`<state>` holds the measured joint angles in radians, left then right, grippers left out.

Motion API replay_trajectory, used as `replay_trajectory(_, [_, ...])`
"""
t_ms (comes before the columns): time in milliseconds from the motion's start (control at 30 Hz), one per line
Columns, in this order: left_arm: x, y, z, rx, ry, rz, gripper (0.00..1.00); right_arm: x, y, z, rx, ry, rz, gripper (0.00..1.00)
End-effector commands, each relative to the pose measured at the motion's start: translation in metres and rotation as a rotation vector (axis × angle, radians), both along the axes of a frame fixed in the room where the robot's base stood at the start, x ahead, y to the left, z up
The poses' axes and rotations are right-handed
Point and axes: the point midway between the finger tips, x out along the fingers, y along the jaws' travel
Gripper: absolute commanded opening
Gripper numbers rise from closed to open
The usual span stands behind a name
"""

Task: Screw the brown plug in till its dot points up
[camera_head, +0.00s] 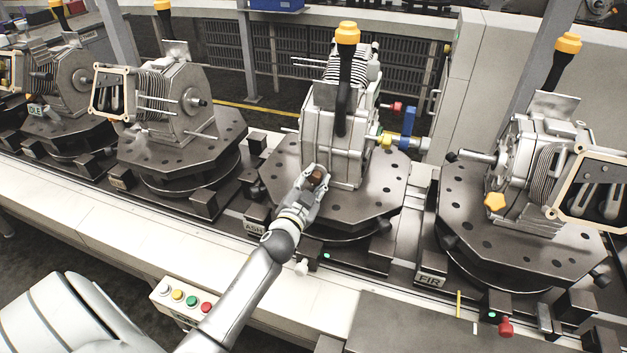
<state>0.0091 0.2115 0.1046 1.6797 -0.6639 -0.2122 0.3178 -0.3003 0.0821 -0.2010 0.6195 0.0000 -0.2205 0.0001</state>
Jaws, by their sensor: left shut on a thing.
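The brown plug (318,177) shows between the fingers of my left gripper (317,180), low on the front of the grey engine-like unit (318,122). My left gripper is shut on the plug. I cannot make out a dot on the plug at this size, and the fingers cover part of it. How deep the plug sits in the unit cannot be seen. The unit stands upright on a dark octagonal fixture plate (385,185) with a label beginning "ASH". My right gripper is not in view.
Similar units stand on fixture plates at the left (180,150) and right (520,265). A yellow-capped black post (346,70) rises before the middle unit. Red, yellow and blue fittings (407,130) jut from its right side. A button box (184,299) sits beside my left arm.

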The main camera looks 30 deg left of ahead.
Motion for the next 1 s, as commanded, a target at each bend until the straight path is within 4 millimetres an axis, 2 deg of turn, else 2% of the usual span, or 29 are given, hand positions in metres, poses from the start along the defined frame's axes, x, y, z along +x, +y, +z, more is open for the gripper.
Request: replay_trajectory(1000, [-0.0001, -0.0004, 0.0002, 0.942, 0.232, -0.002, 0.07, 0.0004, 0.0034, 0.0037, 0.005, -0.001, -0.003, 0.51])
